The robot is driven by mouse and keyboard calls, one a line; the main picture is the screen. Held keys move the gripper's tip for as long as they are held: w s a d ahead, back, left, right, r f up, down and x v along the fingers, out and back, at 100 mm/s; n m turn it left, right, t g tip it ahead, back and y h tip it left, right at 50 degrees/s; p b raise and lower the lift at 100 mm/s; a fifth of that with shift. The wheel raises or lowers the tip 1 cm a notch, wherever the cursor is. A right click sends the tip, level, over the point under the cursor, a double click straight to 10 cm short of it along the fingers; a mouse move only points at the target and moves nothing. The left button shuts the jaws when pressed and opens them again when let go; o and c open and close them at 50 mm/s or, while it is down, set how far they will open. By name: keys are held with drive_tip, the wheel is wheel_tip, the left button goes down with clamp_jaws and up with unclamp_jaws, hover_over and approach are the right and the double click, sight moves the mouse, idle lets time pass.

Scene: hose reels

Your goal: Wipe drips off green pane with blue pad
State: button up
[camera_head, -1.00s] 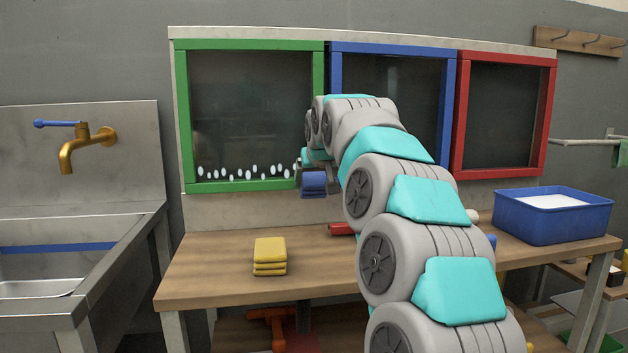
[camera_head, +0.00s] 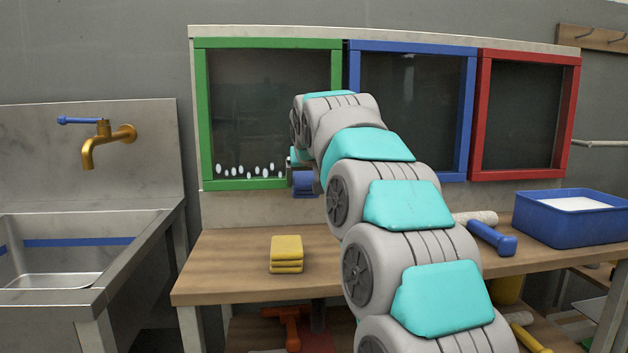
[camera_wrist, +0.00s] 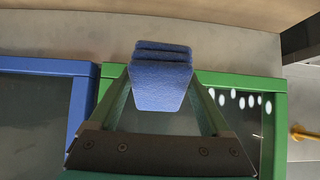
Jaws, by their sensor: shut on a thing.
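The green-framed pane (camera_head: 270,110) is at the left of the wall panel. White drips (camera_head: 248,171) run in a row along its lower edge; several also show in the wrist view (camera_wrist: 240,100). My gripper (camera_wrist: 160,100) is shut on the blue pad (camera_wrist: 160,72), a folded cloth-like block. In the head view the pad (camera_head: 304,183) is by the lower right corner of the green frame, right of the drips. My arm hides part of that corner, and I cannot tell whether the pad touches the pane.
A yellow folded pad (camera_head: 286,254) lies on the wooden bench (camera_head: 225,265). Blue-framed (camera_head: 412,110) and red-framed (camera_head: 522,115) panes stand to the right. A blue tub (camera_head: 570,225) with white contents is at the right, a sink (camera_head: 75,255) at the left.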

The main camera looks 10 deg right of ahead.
drive_tip(key=a+p, duration=0.2)
drive_tip(key=a, duration=1.9)
drive_tip(key=shift+a+p, duration=0.35)
idle(1.5)
drive_tip(key=shift+s, duration=0.1)
drive_tip(key=s+b, duration=0.4)
drive_tip(key=s, duration=0.2)
drive_tip(key=shift+s+b, duration=0.3)
drive_tip(key=shift+s, duration=0.1)
idle(0.5)
